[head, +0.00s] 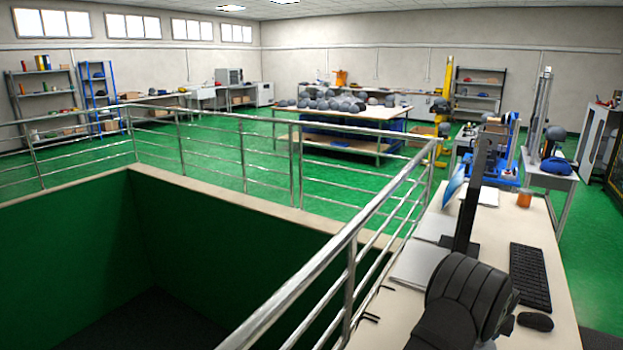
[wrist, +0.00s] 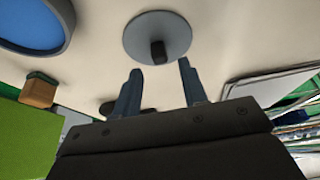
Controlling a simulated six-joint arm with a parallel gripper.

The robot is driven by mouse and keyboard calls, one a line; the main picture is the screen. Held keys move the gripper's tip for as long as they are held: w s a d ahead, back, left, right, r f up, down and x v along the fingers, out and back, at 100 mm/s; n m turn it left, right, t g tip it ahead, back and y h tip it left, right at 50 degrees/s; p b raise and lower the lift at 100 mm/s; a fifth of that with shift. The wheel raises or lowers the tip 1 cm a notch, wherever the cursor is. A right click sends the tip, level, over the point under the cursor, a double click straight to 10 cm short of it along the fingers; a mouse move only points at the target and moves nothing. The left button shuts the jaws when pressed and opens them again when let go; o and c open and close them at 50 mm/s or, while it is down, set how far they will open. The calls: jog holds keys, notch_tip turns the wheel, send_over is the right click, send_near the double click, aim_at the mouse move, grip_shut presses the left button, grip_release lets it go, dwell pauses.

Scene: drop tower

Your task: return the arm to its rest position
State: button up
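My gripper (wrist: 160,66) shows in the wrist view with its two blue-grey fingers apart. Nothing is seen between them. A grey round disc with a short black post (wrist: 157,38) lies on the pale surface just past the fingertips; I cannot tell whether the fingers touch it. In the head view a dark arm link of mine is over the near end of the desk (head: 551,286). The gripper's fingers cannot be made out there.
A black monitor (head: 470,200), keyboard (head: 530,276) and mouse (head: 535,321) are on the desk. A metal railing (head: 349,285) runs along its left, around a deep green-walled pit (head: 70,260). The wrist view shows a blue-faced round thing (wrist: 32,22) and a brown block (wrist: 38,92).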

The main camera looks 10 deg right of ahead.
jog(key=x, duration=0.2)
jog(key=shift+w+f, duration=0.15)
jog(key=shift+f, duration=0.25)
jog(key=shift+d+r, duration=0.15)
jog(key=shift+r, duration=1.15)
jog(key=shift+f, duration=0.15)
